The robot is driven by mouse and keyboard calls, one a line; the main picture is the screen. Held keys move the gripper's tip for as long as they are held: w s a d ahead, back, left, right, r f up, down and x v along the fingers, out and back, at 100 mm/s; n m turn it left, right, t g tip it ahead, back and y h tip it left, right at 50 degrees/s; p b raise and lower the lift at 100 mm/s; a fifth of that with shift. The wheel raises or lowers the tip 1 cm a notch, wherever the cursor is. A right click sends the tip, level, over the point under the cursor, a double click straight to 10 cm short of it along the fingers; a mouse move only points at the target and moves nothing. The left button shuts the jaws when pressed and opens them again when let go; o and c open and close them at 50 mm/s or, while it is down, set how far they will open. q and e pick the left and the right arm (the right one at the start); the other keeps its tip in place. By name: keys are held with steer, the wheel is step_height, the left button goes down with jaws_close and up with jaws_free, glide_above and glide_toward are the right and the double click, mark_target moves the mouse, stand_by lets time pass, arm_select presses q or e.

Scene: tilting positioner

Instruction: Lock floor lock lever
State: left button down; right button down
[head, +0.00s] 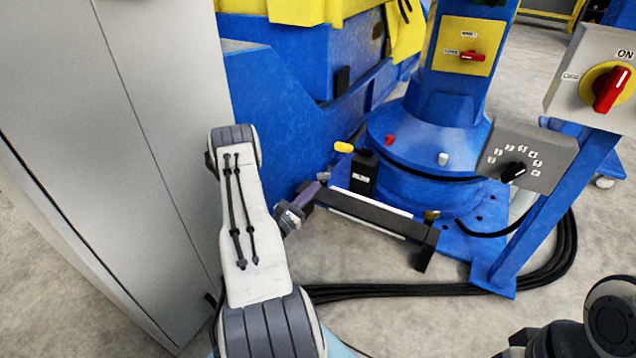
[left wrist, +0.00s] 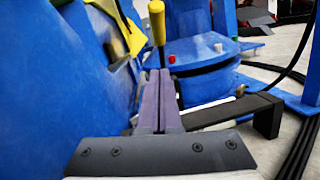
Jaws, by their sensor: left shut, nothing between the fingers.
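The floor lock lever has a yellow grip (head: 343,147) and sticks out of a small black box (head: 363,172) at the foot of the blue positioner. In the left wrist view the lever's yellow grip (left wrist: 157,22) stands nearly upright on a dark shaft, straight beyond my fingertips. My left gripper (head: 322,180) is shut and empty, low beside the black box and on the near side of the lever. Its purple-grey fingers (left wrist: 158,74) lie together in the left wrist view. I cannot tell whether the tips touch the lever.
A black bar (head: 380,212) runs right from the fingers, close to the floor. A grey cabinet (head: 150,120) stands left. A blue post with a red switch (head: 612,89) and a dial box (head: 527,155) stand right. Black cables (head: 400,291) lie on the floor.

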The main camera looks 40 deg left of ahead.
arm_select(q)
steer(key=w+r+b, duration=0.4)
steer(key=w, duration=0.6)
steer(key=shift+w+a+r+b, duration=0.2)
steer(key=shift+w+r+b, duration=0.05)
steer(key=shift+r+b, duration=0.1)
